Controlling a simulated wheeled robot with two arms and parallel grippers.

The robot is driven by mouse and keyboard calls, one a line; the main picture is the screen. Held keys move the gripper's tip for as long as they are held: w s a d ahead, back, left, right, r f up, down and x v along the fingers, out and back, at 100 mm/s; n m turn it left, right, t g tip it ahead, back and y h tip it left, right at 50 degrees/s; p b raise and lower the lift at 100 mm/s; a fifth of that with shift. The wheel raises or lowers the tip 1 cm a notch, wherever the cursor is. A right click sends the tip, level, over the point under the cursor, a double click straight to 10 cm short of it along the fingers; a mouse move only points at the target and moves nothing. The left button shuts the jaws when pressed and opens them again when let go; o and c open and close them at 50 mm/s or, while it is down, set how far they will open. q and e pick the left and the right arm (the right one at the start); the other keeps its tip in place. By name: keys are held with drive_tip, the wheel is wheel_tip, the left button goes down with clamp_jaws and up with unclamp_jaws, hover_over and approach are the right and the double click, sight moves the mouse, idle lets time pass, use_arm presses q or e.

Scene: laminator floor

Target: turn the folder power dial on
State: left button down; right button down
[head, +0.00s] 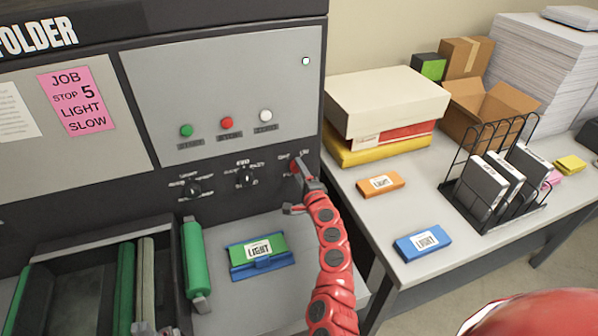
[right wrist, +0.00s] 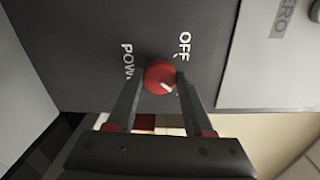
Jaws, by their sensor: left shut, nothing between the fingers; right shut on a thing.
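The red power dial (right wrist: 160,76) is on the dark lower panel of the folder, with "OFF" and part of "POW" lettering beside it in the right wrist view. A white mark on the dial's face points toward the lower right of that view. The dial also shows in the head view (head: 296,166), partly covered by my right gripper (head: 303,184). My right gripper (right wrist: 157,90) is shut on the dial, with one finger on each side of it. My left gripper is not in view.
Two dark dials (head: 246,176) sit left of the power dial. Green, red and white buttons (head: 227,123) are above. A green LIGHT cartridge (head: 262,250) lies below. The side table (head: 350,195) holds boxes, orange and blue cartridges (head: 422,243) and a wire rack (head: 450,188).

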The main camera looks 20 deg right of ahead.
drive_tip(key=shift+f+m, duration=0.1)
drive_tip(key=shift+m, duration=0.2)
idle(0.4)
drive_tip(key=shift+c, duration=1.4)
unclamp_jaws()
drive_tip(key=shift+s, duration=0.1)
drive_tip(key=s, duration=1.7)
drive_tip(key=shift+s+d+r+p, duration=0.15)
drive_tip(key=shift+d+r+p, duration=0.2)
drive_tip(key=shift+r, duration=0.05)
